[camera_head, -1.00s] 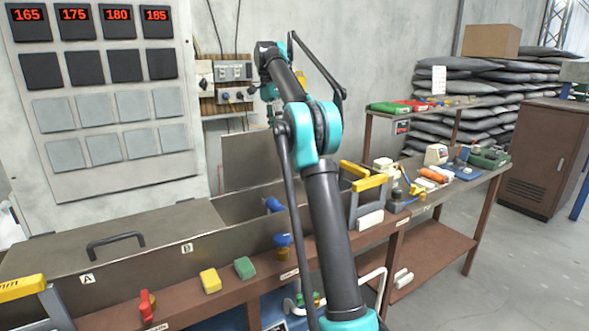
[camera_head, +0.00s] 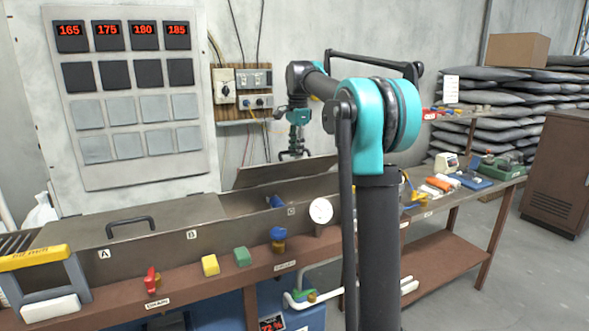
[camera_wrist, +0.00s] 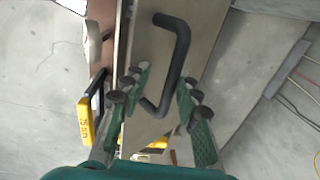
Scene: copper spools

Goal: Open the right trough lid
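The trough (camera_head: 330,186) has a left lid (camera_head: 170,215) lying flat, with a dark handle (camera_head: 131,226). The right lid (camera_head: 270,176) is raised and tilted at the trough's rear, and the trough below it is open to view. My gripper (camera_head: 293,153) is at this raised lid's upper part. In the wrist view the lid (camera_wrist: 150,50) carries a bent dark handle (camera_wrist: 182,55). My gripper's fingers (camera_wrist: 163,98) are spread apart, with the handle's end between them and gaps visible beside it. Whether any pad touches the handle I cannot tell.
A yellow-topped frame (camera_head: 45,258) stands at the left front. Coloured blocks, including a green one (camera_head: 242,257), and a white round gauge (camera_head: 321,211) line the front. A switch box (camera_head: 224,86) is on the wall behind my gripper. A bench (camera_head: 460,190) stands right.

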